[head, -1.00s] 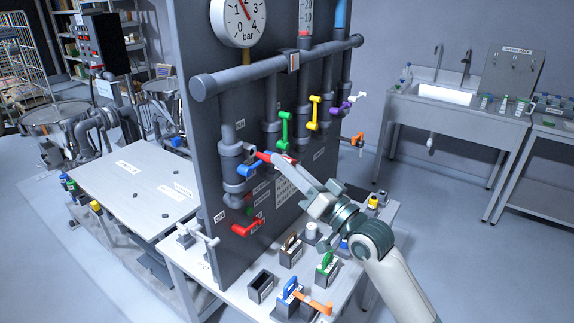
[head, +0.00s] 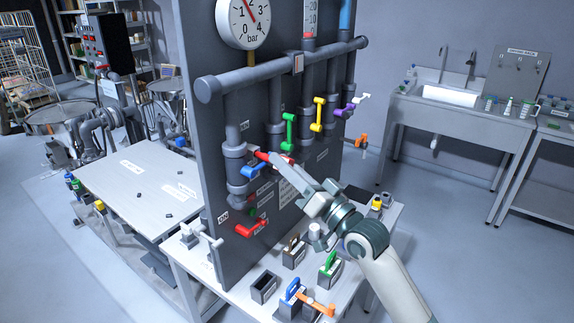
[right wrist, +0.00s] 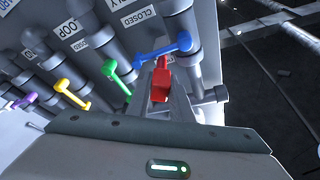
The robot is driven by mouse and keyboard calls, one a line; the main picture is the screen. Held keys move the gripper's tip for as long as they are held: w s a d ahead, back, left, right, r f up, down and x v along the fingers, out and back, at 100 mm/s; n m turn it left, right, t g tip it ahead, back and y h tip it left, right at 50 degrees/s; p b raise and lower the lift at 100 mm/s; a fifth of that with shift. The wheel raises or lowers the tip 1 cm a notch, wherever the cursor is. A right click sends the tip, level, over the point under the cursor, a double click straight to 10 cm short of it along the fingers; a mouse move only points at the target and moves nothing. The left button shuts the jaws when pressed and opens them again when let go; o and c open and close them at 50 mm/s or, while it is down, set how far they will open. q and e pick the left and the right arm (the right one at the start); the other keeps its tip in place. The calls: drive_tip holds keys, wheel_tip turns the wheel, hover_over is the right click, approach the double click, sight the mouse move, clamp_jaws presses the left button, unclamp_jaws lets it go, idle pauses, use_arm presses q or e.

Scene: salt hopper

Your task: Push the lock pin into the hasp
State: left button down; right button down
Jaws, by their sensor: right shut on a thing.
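My right gripper (head: 277,165) reaches the dark panel from the right, beside the blue valve handle (head: 254,170). In the right wrist view its grey fingers (right wrist: 163,95) are shut around a red piece (right wrist: 162,78), which appears to be the lock pin. The red piece also shows at the fingertips in the head view (head: 264,157). It lies just below the blue handle (right wrist: 165,48) in the wrist view; whether they touch is unclear. The hasp cannot be clearly made out, and the pin's far end is hidden. My left gripper is out of view.
Green (head: 289,131), yellow (head: 318,114) and purple (head: 346,110) handles stand along the panel (head: 218,120). A red handle (head: 251,229) is below. Black holders, one with a green-handled padlock (head: 328,263), stand on the bench underneath.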

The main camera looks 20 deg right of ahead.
drive_tip(key=shift+w+a, duration=0.65)
drive_tip(key=shift+w, duration=0.15)
idle(0.4)
drive_tip(key=c, duration=1.5)
unclamp_jaws()
drive_tip(key=shift+r, duration=0.1)
drive_tip(key=o, duration=0.4)
drive_tip(key=shift+s, duration=0.1)
drive_tip(key=shift+a, duration=0.1)
drive_tip(key=shift+r, duration=0.1)
